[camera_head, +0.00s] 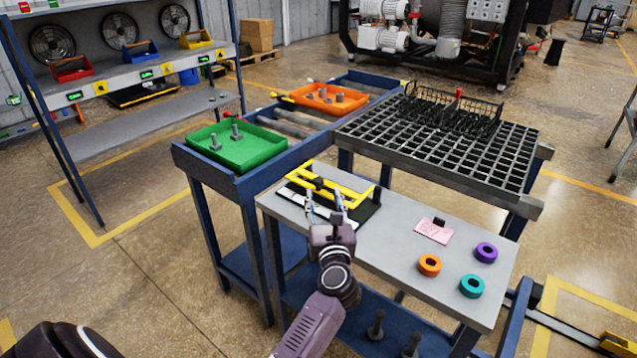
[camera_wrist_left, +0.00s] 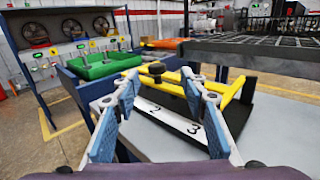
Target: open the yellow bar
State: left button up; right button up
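The yellow bar (camera_head: 345,176) is a frame with a black knob (camera_head: 318,183), over a black base (camera_head: 364,211) on the grey table. In the left wrist view the yellow bar (camera_wrist_left: 234,90) lies beyond and partly behind the fingers, with the black knob (camera_wrist_left: 156,68) near the middle. A white strip (camera_wrist_left: 166,117) numbered 2 and 3 shows on the near side. My left gripper (camera_head: 324,203) is open at the near side of the bar, its fingers apart with nothing held between them. Whether a fingertip touches the bar cannot be told. My right gripper is out of view.
Orange (camera_head: 429,265), teal (camera_head: 472,286) and purple (camera_head: 486,252) rings and a pink card (camera_head: 434,231) lie on the table's right part. A black grid rack (camera_head: 450,140) stands behind. A green tray (camera_head: 237,147) and an orange tray (camera_head: 329,98) sit on the roller conveyor.

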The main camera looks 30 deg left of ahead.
aim_at(319, 186)
pick_arm(q)
jog(key=shift+w+a+f+n, duration=0.1)
jog(key=shift+a+f+n, duration=0.15)
jog(key=shift+a+n, duration=0.05)
jog(key=p+x, duration=0.1)
jog(key=x, duration=0.6)
jog(key=shift+a, duration=0.2)
jog(key=shift+c, duration=0.5)
grip_shut()
